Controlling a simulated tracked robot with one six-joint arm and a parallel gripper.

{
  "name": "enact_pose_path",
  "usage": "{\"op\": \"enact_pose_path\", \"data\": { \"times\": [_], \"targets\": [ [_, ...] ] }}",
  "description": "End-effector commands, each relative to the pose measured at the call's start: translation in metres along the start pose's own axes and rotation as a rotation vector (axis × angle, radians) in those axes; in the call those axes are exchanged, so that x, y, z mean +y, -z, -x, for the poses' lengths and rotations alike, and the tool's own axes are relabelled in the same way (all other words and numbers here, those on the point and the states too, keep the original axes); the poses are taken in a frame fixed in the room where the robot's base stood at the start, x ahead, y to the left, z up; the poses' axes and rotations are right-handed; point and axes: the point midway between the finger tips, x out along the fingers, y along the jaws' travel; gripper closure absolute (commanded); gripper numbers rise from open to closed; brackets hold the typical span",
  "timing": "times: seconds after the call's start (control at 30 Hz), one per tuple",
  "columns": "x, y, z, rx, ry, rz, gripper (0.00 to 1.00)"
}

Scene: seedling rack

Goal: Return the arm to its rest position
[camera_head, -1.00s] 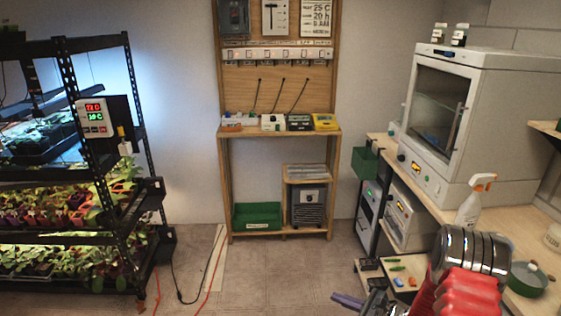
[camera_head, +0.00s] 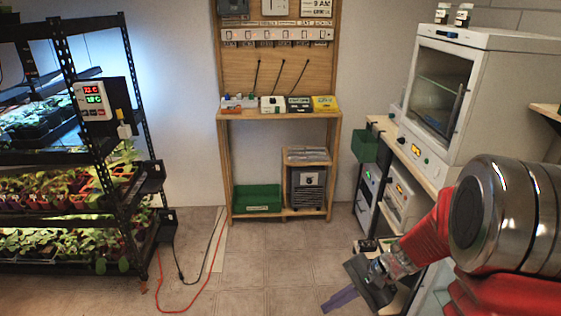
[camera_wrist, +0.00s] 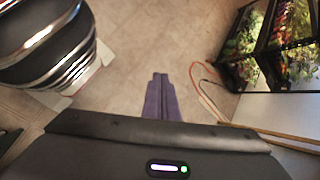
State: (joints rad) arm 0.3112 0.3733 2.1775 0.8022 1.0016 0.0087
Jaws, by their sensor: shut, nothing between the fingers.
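My gripper (camera_head: 340,299) is at the lower right of the head view, in front of the low shelf beside the bench. Its purple fingers are shut and hold nothing. In the wrist view the fingers (camera_wrist: 161,98) lie together over bare tiled floor. My red and silver arm reaches in from the right of the head view and hides part of the bench and the low shelf.
A seedling rack (camera_head: 128,115) stands at the left with a red cord (camera_head: 216,255) on the floor. A wooden stand (camera_head: 226,165) is at the back, with a green bin (camera_head: 257,198) low in it. A cabinet oven (camera_head: 490,80) sits on the right bench. The middle floor is clear.

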Motion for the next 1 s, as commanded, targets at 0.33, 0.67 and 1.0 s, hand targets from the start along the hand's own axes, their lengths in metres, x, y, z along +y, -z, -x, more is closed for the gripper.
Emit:
{"op": "enact_pose_path", "data": {
  "times": [0.33, 0.67, 1.0],
  "targets": [
    [0.027, -0.041, 0.041, 0.131, -0.191, 0.271, 1.00],
    [0.047, -0.070, 0.080, 0.271, -0.343, 0.503, 1.00],
    [0.059, -0.096, 0.120, 0.427, -0.457, 0.709, 1.00]
  ]
}}
